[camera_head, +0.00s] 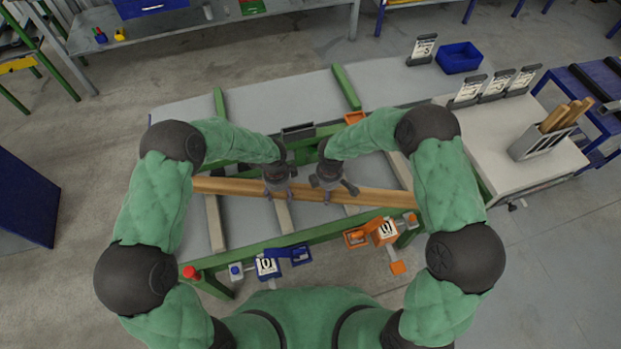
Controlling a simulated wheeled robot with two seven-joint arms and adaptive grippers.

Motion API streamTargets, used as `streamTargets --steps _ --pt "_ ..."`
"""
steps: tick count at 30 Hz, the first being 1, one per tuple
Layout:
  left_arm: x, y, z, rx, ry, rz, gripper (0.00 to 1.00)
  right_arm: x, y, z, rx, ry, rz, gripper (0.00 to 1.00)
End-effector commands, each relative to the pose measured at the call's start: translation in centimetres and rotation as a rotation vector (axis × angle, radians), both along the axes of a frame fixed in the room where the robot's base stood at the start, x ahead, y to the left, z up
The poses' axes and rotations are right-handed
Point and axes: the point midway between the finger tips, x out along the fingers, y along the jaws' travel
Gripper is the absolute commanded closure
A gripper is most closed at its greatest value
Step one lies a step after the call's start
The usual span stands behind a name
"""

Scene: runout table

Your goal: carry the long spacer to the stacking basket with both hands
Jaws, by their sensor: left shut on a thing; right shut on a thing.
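The long spacer (230,187) is a wooden bar lying crosswise above the green-framed runout table, with its right end slightly lower in the picture. My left gripper (279,188) is shut on it left of its middle. My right gripper (328,186) is shut on it a little further right. The two grippers are close together and hide parts of the bar. Whether the bar touches the supports below cannot be told. A grey slotted basket (533,146) with several upright wooden pieces stands on the side table at the right; it looks like the stacking basket.
The runout table (320,231) has a green frame and pale crossbars. Blue (267,266) and orange (386,232) numbered clamps sit at its front edge. The light side table (500,178) has bare room left of the basket. Label holders (468,88) and a blue bin (459,57) stand behind.

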Motion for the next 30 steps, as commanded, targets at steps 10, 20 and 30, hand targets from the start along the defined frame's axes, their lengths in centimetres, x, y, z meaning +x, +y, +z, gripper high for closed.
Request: streamTargets --steps 10,20,30 --pt "0.0 0.0 0.0 0.000 0.000 0.000 0.97 0.1 0.0 0.1 0.001 -0.002 -0.001 0.97" --pt "0.0 0.0 -0.5 0.000 0.000 0.000 0.97 0.1 0.0 -0.5 0.001 -0.002 -0.001 0.97" --pt "0.0 0.0 -1.8 0.000 0.000 0.000 0.97 0.1 0.0 -1.7 0.001 -0.002 -0.001 0.97"
